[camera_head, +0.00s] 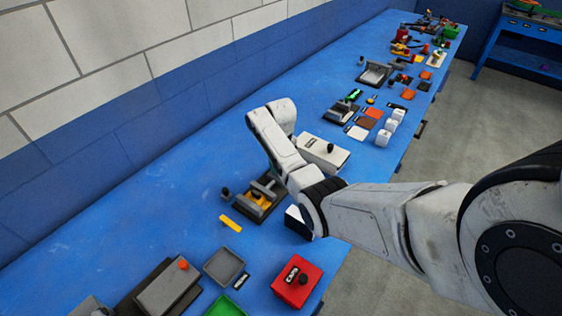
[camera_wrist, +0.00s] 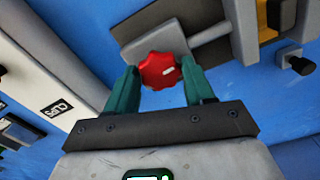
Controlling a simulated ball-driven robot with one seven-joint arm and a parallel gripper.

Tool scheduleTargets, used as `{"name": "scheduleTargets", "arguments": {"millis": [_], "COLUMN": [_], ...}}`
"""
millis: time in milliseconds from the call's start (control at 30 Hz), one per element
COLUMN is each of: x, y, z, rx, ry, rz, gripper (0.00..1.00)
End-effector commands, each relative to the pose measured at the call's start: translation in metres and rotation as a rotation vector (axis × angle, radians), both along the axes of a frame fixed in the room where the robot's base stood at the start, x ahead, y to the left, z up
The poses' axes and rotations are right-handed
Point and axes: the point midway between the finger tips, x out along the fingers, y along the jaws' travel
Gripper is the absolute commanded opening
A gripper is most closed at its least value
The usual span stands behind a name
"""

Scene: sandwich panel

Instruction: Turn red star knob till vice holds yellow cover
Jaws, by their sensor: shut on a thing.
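The red star knob (camera_wrist: 158,71) shows in the wrist view, with a small white mark on its face. My gripper (camera_wrist: 163,73) is shut on it, one teal finger on each side. Behind the knob is a grey vice block (camera_wrist: 138,48), and a light rod (camera_wrist: 210,30) runs from it to another grey part (camera_wrist: 242,35). The knob is hidden there.
A white box with a black knob (camera_head: 325,152) stands behind my arm. A red box (camera_head: 297,282), a grey tray (camera_head: 225,267) and a loose yellow strip (camera_head: 231,225) lie nearer. More fixtures line the blue bench (camera_head: 140,235) toward the back.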

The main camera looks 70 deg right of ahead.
Motion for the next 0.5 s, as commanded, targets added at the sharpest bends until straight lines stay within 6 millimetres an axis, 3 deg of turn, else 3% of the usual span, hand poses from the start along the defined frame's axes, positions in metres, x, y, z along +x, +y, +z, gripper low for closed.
{"name": "scheduleTargets", "arguments": {"millis": [500], "x": [0.0013], "y": [0.0002], "z": [0.0011], "rx": [0.0], "ry": [-0.002], "rz": [-0.443], "gripper": [0.22]}}
